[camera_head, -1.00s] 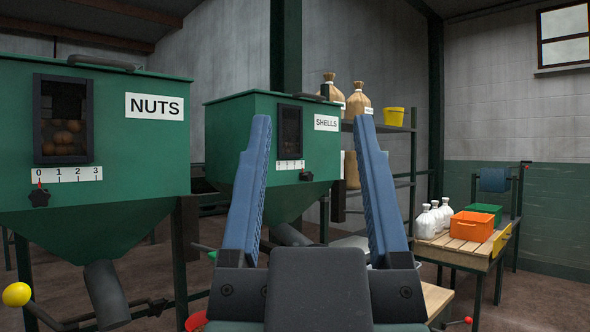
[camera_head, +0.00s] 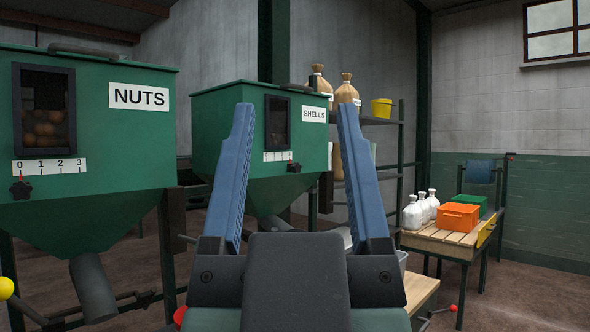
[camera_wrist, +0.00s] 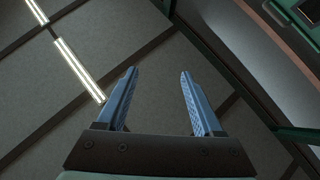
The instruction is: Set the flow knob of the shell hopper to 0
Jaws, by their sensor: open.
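The green shell hopper (camera_head: 228,128), labelled SHELLS, stands in the middle distance in the head view. Its dark flow knob (camera_head: 293,168) sits under a white number scale (camera_head: 276,156), near the scale's right end; the digits are partly too small to read. My gripper (camera_head: 296,105) is open and empty, with two blue fingers pointing up in front of the hopper. The knob shows between the fingers, well beyond them. In the wrist view my gripper (camera_wrist: 158,75) is also open, with the ceiling behind it.
The nuts hopper (camera_head: 90,130) stands at the left with its own knob (camera_head: 21,188) at 0. A wooden table (camera_head: 440,241) at the right holds white bottles, an orange crate (camera_head: 458,217) and a green crate. A shelf with sacks (camera_head: 346,92) stands behind.

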